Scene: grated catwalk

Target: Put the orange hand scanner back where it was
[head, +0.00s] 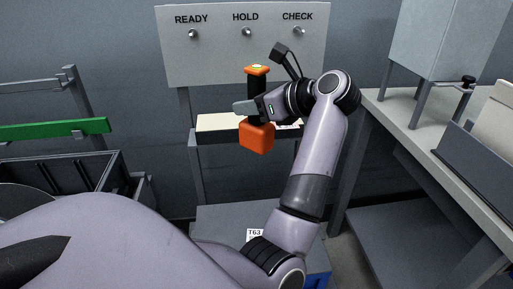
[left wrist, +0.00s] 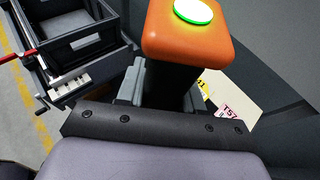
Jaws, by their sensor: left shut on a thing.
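The orange hand scanner (head: 257,137) is upright in the head view, with an orange block at the bottom, a dark handle and a small orange cap on top. My left gripper (head: 253,107) is shut around its dark handle and holds it in front of the board. In the left wrist view, one orange end (left wrist: 188,35) with a white, green-ringed light faces the camera, and the grey fingers (left wrist: 165,92) are beside the handle. A grey board (head: 245,60) carries READY, HOLD and CHECK labels, each above a small bare peg. My right gripper is not in view.
A narrow ledge with a cream surface (head: 213,123) is below the board, behind the scanner. A grey bench (head: 405,125) with a cabinet is at right. Dark bins (head: 65,172) and a green rail (head: 52,129) are at left. A T63 label (head: 255,234) shows low down.

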